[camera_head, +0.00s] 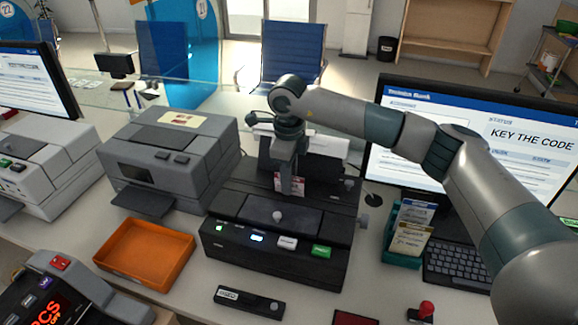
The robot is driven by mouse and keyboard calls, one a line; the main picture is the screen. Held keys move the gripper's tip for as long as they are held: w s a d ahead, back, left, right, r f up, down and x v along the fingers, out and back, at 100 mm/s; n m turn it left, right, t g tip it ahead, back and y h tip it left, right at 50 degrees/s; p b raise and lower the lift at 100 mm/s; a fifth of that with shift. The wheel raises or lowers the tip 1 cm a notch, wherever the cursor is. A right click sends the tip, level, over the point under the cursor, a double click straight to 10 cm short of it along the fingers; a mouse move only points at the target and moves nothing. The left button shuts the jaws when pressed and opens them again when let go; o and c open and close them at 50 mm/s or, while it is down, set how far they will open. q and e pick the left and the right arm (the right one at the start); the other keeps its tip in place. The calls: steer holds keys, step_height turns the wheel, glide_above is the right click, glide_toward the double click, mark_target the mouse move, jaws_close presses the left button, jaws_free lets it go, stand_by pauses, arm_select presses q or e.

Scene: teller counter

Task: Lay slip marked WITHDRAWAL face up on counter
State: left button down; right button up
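A teal holder (397,254) stands on the counter (180,290) right of the black machine, with several slips (411,228) upright in it. Their small print is too small to read, so I cannot tell which is marked WITHDRAWAL. My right arm reaches in from the right, and my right gripper (291,186) points down over the back of the black machine. A small pink and white slip or card (280,181) shows at its fingertips, partly covered by them. I cannot tell whether the fingers grip it or only stand in front of it. My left gripper is out of view.
The black machine (277,215) has lit buttons. Left of it are an orange tray (148,253), empty, and a grey printer (172,152). A monitor (480,130) reads KEY THE CODE, above a keyboard (460,262). A small black device (249,301) and a red-topped stamp (425,310) lie in front.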

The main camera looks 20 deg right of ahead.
steer(key=shift+f, duration=0.25)
jaws_close()
steer(key=shift+r+p, duration=0.55)
steer(key=shift+r, duration=0.75)
steer(key=shift+r+p, duration=1.6)
steer(key=shift+r, duration=2.85)
